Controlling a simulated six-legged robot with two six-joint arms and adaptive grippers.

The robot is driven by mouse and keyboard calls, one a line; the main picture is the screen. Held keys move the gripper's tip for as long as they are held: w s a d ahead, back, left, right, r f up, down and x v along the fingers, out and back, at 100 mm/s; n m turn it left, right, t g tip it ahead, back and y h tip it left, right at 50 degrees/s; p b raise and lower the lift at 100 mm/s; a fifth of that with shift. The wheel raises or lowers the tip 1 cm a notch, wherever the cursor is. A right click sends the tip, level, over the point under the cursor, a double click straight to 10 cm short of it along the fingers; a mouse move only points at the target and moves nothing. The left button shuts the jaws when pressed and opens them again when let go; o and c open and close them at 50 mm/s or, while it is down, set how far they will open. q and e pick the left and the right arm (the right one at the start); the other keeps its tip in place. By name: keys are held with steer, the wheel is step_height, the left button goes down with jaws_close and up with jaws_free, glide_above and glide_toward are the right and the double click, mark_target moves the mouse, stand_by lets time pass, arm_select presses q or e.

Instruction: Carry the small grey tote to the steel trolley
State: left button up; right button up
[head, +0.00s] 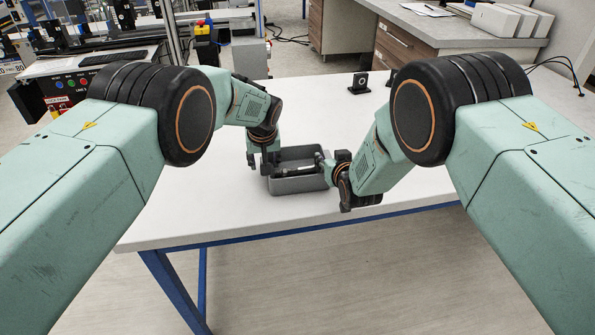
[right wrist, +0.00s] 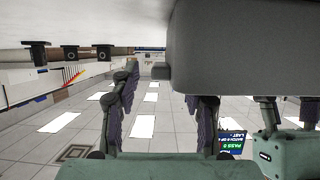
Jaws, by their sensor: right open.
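The small grey tote (head: 298,185) sits on the white table near its front edge. It looks empty apart from the gripper parts at its ends. In the right wrist view its grey wall (right wrist: 245,55) fills the upper right. My right gripper (head: 322,166) is at the tote's right end, its fingers near the rim. The right wrist view shows its two fingers (right wrist: 163,95) spread apart, with the tote wall close by the right-hand one. My left gripper (head: 265,166) points down at the tote's left end; its jaw opening is too small to tell. I cannot make out the steel trolley.
The white table (head: 230,215) is clear around the tote. Small black brackets (head: 359,83) stand at its far edge. Behind are a desk (head: 440,30) with white boxes (head: 505,20), and conveyor equipment with a control panel (head: 80,95) at the left.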

arm_select(q)
steer(key=shift+s+a+r, duration=0.15)
steer(key=shift+s+r, duration=0.05)
arm_select(e)
steer(key=shift+s+a+r, duration=0.15)
steer(key=shift+s+r, duration=0.05)
steer(key=shift+s, duration=0.05)
arm_select(q)
steer(key=shift+c, duration=1)
arm_select(e)
steer(key=shift+c, duration=1)
arm_select(q)
steer(key=shift+w+f, duration=0.1)
steer(key=shift+w, duration=0.05)
steer(key=c, duration=0.4)
arm_select(e)
steer(key=shift+w+f, duration=0.15)
steer(key=shift+w, duration=0.05)
steer(key=c, duration=0.4)
arm_select(q)
steer(key=c, duration=0.3)
arm_select(e)
steer(key=c, duration=0.3)
arm_select(q)
jaws_close()
arm_select(e)
steer(key=shift+s, duration=0.15)
jaws_close()
